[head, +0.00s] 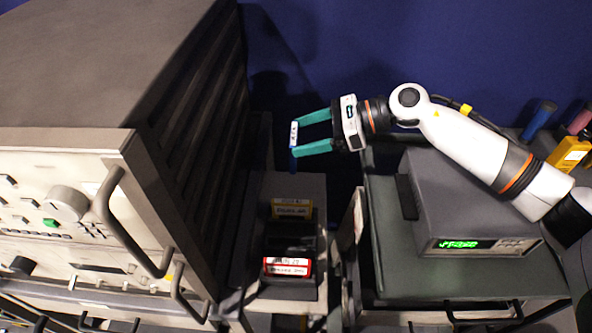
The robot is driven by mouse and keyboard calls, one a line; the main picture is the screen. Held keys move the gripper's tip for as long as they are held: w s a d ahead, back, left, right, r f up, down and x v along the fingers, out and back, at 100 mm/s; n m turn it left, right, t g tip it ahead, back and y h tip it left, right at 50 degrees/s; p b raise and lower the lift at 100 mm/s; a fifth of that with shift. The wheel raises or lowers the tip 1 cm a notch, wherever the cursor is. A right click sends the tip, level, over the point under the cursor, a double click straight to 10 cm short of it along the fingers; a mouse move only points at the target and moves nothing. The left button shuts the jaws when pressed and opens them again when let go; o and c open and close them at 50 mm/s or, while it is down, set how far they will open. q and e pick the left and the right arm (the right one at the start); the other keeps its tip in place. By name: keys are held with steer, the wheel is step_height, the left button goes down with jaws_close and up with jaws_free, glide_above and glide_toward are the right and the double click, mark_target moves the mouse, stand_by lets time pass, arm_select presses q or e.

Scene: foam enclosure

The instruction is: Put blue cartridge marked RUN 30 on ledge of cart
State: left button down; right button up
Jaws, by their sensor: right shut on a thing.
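My right gripper (312,134) is shut on a blue cartridge (293,158). The cartridge sits between the teal fingertips, with a small white label facing up; its writing is too small to read. The gripper holds it above the far end of a narrow pale surface (309,187) that carries a dark cartridge rack. A cart (385,262) with a grey-green top stands to the right, below my right arm. I cannot tell which edge is its ledge. My left gripper is not in view.
The dark rack (290,244) holds a yellow-labelled cartridge (292,208) and a red-labelled one (287,267), with a dark gap between. A large instrument cabinet (75,190) blocks the left. A grey meter (462,200) with a green display stands on the cart; a yellow device (570,154) is behind it.

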step_height(320, 180, down, 10)
steer(key=shift+w+r+p, duration=0.1)
steer(key=shift+p, duration=0.3)
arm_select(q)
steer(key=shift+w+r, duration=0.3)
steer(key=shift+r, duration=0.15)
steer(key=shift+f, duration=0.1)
arm_select(e)
steer(key=o, duration=1.1)
steer(key=shift+c, duration=0.2)
